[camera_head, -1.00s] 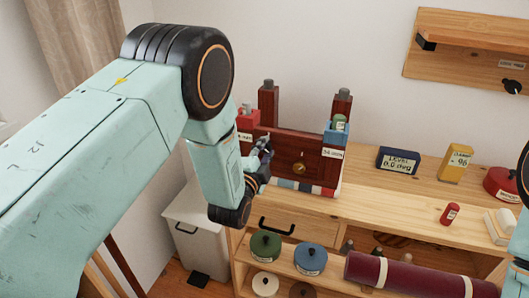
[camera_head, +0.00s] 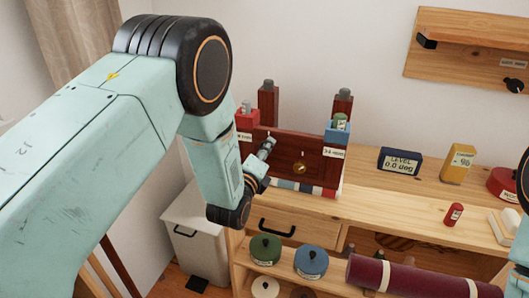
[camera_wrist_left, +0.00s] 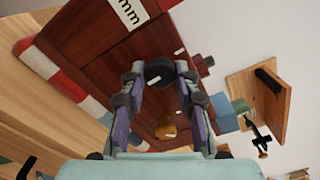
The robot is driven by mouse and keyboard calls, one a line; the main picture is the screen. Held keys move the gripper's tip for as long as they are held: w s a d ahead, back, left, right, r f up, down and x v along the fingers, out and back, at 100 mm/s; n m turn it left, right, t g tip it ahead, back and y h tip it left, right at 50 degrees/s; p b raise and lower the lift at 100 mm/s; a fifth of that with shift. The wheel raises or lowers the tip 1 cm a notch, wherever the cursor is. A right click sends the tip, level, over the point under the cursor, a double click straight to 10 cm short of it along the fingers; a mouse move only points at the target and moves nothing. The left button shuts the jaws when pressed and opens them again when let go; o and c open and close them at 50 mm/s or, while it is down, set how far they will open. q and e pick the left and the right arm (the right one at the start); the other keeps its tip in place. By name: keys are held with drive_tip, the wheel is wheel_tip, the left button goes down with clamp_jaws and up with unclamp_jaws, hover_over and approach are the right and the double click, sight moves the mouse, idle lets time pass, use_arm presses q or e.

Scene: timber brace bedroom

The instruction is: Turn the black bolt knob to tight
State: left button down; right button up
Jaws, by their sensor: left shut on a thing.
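A dark red timber brace frame (camera_head: 318,165) with two posts stands on the light wooden workbench. My left gripper (camera_head: 267,146) is at the left part of its front board. In the left wrist view, the two fingers (camera_wrist_left: 160,76) are shut on the black bolt knob (camera_wrist_left: 160,70), one on each side. A short white line shows on the knob, and a separate white mark (camera_wrist_left: 180,52) is on the red board just beyond it. In the head view the knob is hidden behind the fingers. A brass knob (camera_head: 300,168) sits right of the gripper. My right gripper is out of view.
A blue level display (camera_head: 398,160) reading 0.0 deg, a yellow block (camera_head: 458,163) and a red bottle (camera_head: 453,214) stand to the right on the bench. A wall shelf (camera_head: 465,55) carries another dark knob (camera_head: 514,85). The lower shelf holds round tins and a maroon roll (camera_head: 420,277).

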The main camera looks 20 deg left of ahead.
use_arm(q)
drive_tip(key=shift+s+d+f+m, duration=0.1)
drive_tip(key=shift+f+m, duration=0.2)
drive_tip(key=shift+m, duration=0.4)
drive_tip(key=c, duration=1.4)
unclamp_jaws()
drive_tip(key=o, duration=0.4)
drive_tip(key=shift+r, duration=0.2)
drive_tip(key=s, duration=1.2)
drive_tip(key=shift+a, duration=0.3)
